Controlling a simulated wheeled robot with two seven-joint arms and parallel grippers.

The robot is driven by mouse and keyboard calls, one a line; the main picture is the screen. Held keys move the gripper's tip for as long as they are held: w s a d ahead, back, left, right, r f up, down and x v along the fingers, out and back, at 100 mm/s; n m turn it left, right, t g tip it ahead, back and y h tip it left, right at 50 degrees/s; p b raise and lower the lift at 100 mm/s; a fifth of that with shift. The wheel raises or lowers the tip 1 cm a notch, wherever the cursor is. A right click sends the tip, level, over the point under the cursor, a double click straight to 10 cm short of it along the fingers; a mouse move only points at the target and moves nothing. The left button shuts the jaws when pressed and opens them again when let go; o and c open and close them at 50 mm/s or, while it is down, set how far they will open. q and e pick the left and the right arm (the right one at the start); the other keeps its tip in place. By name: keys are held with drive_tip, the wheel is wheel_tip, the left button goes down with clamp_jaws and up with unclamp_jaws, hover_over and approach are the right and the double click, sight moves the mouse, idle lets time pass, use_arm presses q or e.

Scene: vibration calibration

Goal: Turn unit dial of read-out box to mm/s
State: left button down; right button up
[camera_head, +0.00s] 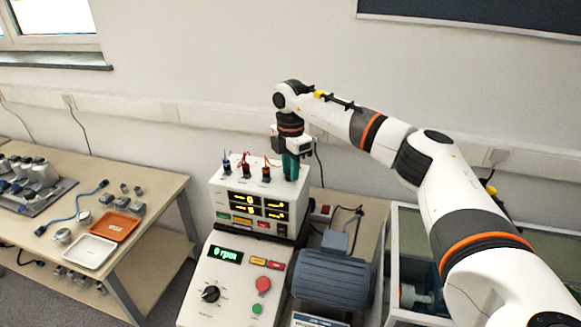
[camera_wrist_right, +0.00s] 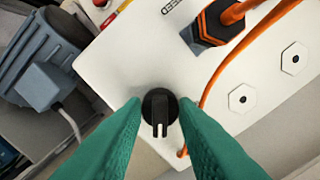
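The read-out box (camera_head: 231,193) is white, with several lit yellow displays on its front, and stands on the control console. Its unit dial, a small black knob with a raised bar, shows on the white top in the right wrist view (camera_wrist_right: 160,110). In the head view the dial is hidden behind my right gripper. My right gripper (camera_head: 290,167) points down at the right end of the box top. Its green fingers (camera_wrist_right: 160,112) stand on both sides of the dial, with narrow gaps visible. The dial's markings cannot be read. My left gripper is out of view.
Several plugs with cables (camera_head: 246,170) stand on the box top, left of my gripper. An orange cable plug (camera_wrist_right: 222,22) is close by in the wrist view. The console (camera_head: 215,285) shows 0 rpm. A grey motor (camera_head: 332,272) sits at its right.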

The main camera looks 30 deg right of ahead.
drive_tip(key=shift+n, duration=0.4)
drive_tip(key=n, duration=0.2)
drive_tip(key=shift+n, duration=0.3)
drive_tip(key=n, duration=0.4)
drive_tip(key=shift+n, duration=0.3)
drive_tip(key=n, duration=0.4)
drive_tip(key=shift+r+n, duration=0.1)
drive_tip(key=shift+n, duration=1.8)
drive_tip(key=o, duration=1)
